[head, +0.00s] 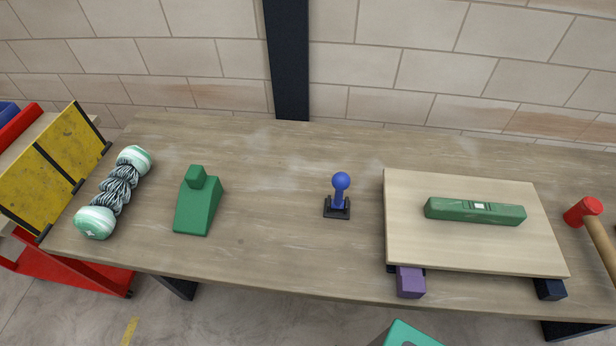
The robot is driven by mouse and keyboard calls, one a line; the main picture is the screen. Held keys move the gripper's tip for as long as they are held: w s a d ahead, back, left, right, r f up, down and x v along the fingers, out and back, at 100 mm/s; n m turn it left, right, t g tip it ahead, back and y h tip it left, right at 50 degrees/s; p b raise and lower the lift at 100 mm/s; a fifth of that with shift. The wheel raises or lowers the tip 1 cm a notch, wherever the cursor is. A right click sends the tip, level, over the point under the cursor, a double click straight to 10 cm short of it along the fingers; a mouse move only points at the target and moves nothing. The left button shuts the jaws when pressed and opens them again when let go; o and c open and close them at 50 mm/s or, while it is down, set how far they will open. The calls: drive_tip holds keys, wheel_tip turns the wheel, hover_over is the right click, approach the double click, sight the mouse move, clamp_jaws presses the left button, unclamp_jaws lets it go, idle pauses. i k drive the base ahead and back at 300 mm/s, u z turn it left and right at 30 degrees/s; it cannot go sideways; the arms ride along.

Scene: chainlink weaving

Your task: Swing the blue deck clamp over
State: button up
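The blue deck clamp (340,191) stands near the middle of the wooden table. It has a round blue knob on a short blue stem, set in a small black bracket. The stem looks close to upright. My gripper is not clearly seen; a green part at the bottom edge of the head view is cut off, and I cannot tell what it is. Nothing touches the clamp.
A green wedge-shaped block (198,205) stands left of the clamp. A pale board (460,250) with a green level (475,211) lies to the right, on purple and dark blocks. A red-headed hammer (583,211) lies far right. The table around the clamp is clear.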

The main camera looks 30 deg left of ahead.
sight(341, 181)
drive_tip(key=u, duration=1.3)
